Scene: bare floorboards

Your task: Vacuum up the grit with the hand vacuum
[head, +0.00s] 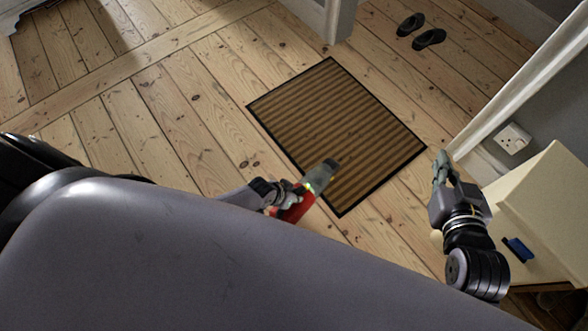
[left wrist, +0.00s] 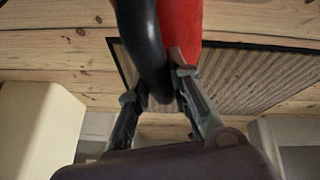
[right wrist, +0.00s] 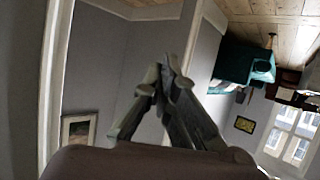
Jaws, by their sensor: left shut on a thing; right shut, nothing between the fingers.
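The hand vacuum (head: 296,208) has a red body and a grey nozzle that reaches over the near edge of the brown striped mat (head: 345,115). My left gripper (head: 286,192) is shut on its black handle; the left wrist view shows the red body (left wrist: 182,25) and the dark handle (left wrist: 142,40) between the fingers (left wrist: 160,90). I cannot tell whether the nozzle touches the mat. I cannot make out the grit clearly; dark specks may lie near the nozzle tip. My right gripper (head: 440,162) is shut and empty, right of the mat; its closed fingers (right wrist: 166,75) show in the right wrist view.
A cream cabinet (head: 540,200) with a small blue object (head: 517,248) stands at the right, close to my right arm. Dark shoes (head: 430,39) lie at the back. A wall socket (head: 513,137) is at the right. The floorboards (head: 190,100) left of the mat are clear.

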